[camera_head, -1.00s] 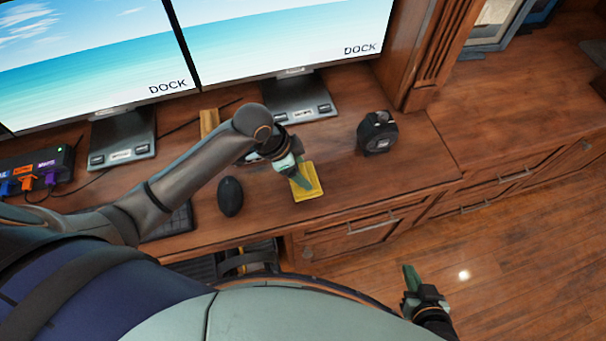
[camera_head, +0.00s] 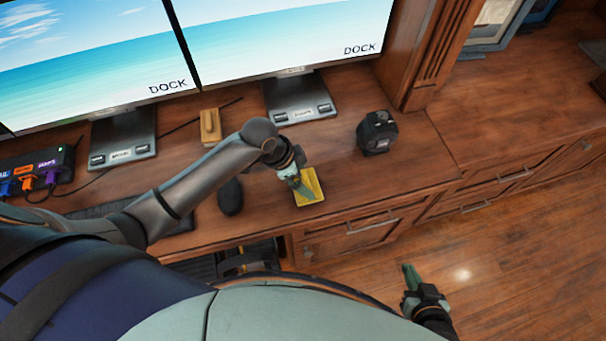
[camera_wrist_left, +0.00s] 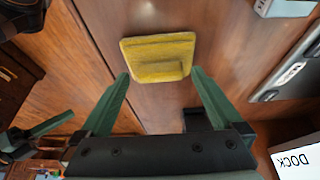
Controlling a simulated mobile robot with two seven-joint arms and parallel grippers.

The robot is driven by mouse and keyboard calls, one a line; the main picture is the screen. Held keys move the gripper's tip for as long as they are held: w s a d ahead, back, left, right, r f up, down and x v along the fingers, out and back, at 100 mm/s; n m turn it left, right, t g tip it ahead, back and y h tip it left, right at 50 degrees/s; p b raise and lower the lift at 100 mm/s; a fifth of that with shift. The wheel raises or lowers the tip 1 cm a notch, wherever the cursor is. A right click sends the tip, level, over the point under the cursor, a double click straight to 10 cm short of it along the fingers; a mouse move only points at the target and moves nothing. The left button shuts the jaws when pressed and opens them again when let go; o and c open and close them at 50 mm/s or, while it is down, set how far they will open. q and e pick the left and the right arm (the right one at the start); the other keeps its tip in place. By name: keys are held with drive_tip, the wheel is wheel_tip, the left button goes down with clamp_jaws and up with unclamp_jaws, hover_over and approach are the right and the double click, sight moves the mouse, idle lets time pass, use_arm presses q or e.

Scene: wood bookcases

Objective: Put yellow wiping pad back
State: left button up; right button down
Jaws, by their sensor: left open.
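The yellow wiping pad (camera_head: 313,184) lies flat on the wooden desk near its front edge. It also shows in the left wrist view (camera_wrist_left: 158,52) as a rectangle with a raised strip on top. My left gripper (camera_head: 304,193) is over the pad in the head view and hides part of it. In the left wrist view the left gripper (camera_wrist_left: 160,72) is open and empty, its two fingers spread apart with the pad beyond and between their tips. My right gripper (camera_head: 408,272) is low over the floor, away from the desk; its finger gap is unclear.
A black mouse (camera_head: 230,197) lies left of the pad and a black tape measure (camera_head: 377,132) stands to its right. A small wooden block (camera_head: 210,127) sits behind, between two monitor stands. A hub with cables (camera_head: 38,170) is at far left.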

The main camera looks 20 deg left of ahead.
use_arm(q)
drive_tip(key=v, duration=1.2)
